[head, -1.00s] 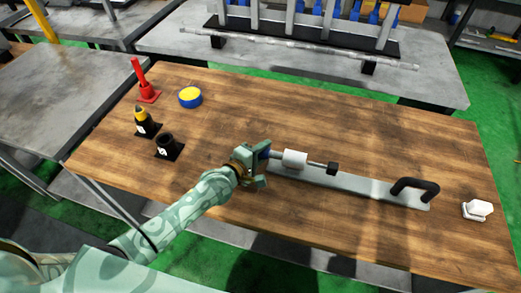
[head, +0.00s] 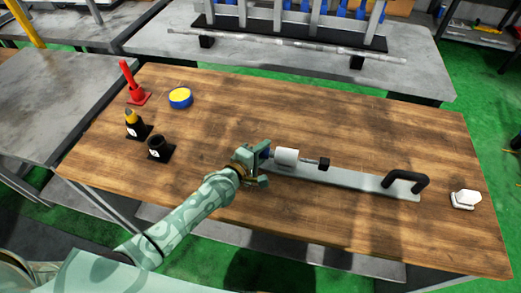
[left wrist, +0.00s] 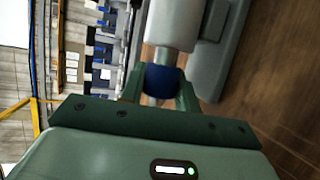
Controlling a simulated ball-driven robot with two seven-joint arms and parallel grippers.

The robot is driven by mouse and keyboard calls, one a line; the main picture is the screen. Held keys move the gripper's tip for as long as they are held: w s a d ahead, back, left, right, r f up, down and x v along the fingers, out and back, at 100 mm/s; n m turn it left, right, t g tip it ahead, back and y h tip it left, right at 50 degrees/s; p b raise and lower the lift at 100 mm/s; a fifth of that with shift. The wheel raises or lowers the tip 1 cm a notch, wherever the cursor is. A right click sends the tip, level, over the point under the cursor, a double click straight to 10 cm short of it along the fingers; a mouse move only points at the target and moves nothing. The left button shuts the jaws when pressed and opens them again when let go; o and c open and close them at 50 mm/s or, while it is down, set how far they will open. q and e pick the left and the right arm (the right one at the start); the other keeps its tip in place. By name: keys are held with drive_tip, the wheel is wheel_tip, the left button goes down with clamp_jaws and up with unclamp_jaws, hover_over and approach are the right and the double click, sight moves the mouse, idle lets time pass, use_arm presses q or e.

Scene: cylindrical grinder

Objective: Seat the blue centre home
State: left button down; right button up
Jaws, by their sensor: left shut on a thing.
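My left gripper (head: 262,164) is at the left end of a grey bar fixture (head: 345,182) on the wooden bench. It is shut on the blue centre (left wrist: 163,80), whose blue collar sits between the green fingers in the left wrist view. The centre's pale shank points at the white cylinder (head: 287,157) on the fixture and lines up with it closely. Whether the shank tip is inside the cylinder I cannot tell. A thin rod and a black block (head: 324,164) stand on the cylinder's far side. My right gripper is not in view.
A black handle (head: 407,180) rises from the bar's right end. A white object (head: 465,198) lies at the bench's right edge. A red holder (head: 138,97), blue-yellow disc (head: 180,98), yellow-tipped piece (head: 132,122) and black socket (head: 160,146) stand at left. The bench's back middle is clear.

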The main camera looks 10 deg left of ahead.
use_arm(q)
drive_tip(key=shift+d, duration=0.9)
drive_tip(key=c, duration=0.9)
unclamp_jaws()
drive_tip(key=shift+c, duration=0.2)
drive_tip(key=shift+s+f, duration=0.1)
drive_tip(key=shift+s, duration=0.1)
drive_tip(key=shift+s+a+p, duration=0.2)
drive_tip(key=shift+s+p, duration=0.05)
drive_tip(key=shift+p, duration=0.15)
drive_tip(key=p+v, duration=0.1)
drive_tip(key=v, duration=0.4)
drive_tip(key=p+v, duration=0.1)
drive_tip(key=v, duration=0.4)
drive_tip(key=p+v, duration=0.1)
drive_tip(key=v, duration=0.4)
drive_tip(key=shift+s+a+r, duration=0.1)
drive_tip(key=shift+s+r, duration=0.05)
drive_tip(key=shift+r, duration=0.2)
